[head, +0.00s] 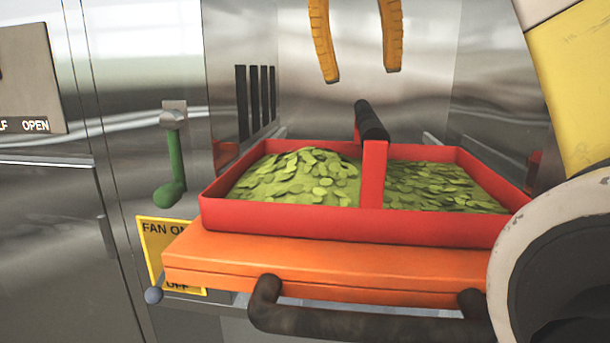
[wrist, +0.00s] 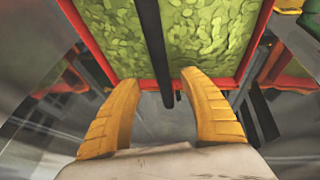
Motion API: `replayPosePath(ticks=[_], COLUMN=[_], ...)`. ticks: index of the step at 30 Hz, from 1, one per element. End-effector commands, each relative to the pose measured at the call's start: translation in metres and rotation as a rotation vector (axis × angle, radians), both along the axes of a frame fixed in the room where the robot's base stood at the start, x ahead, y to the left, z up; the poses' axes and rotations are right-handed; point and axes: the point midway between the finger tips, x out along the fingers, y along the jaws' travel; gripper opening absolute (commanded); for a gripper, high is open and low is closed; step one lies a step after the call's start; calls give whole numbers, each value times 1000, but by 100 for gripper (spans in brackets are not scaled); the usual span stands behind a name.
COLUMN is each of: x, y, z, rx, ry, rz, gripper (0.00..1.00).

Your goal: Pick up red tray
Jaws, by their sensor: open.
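The red tray (head: 300,222) sits on an orange slab inside a steel recess. A red divider splits it into two compartments, both filled with green flat pieces. A black bar handle (head: 371,121) stands above the divider. My gripper (head: 362,75) is open and empty, above the tray's far side, with its yellow fingers pointing down and apart from the handle. In the wrist view, the red tray (wrist: 93,62) lies beyond my gripper (wrist: 158,80), and the black handle (wrist: 155,45) runs between the lines of the two fingers.
The orange slab (head: 320,265) has a dark front handle (head: 360,318). A green lever (head: 173,165) and a yellow fan label (head: 155,245) are on the steel panel at left. Steel walls close in the recess. My own arm covers the right edge.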

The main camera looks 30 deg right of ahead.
Motion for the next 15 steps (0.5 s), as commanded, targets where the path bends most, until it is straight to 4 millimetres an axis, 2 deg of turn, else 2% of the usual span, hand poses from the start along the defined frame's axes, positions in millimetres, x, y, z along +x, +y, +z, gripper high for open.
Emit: replayPosePath(ticks=[1,11,15], x=[1,8,12], y=[-4,-13,-18], z=[-11,-35,-53], rx=[0,0,0], ry=[-1,0,0], rz=[-3,-1,-1], gripper=[52,52,52])
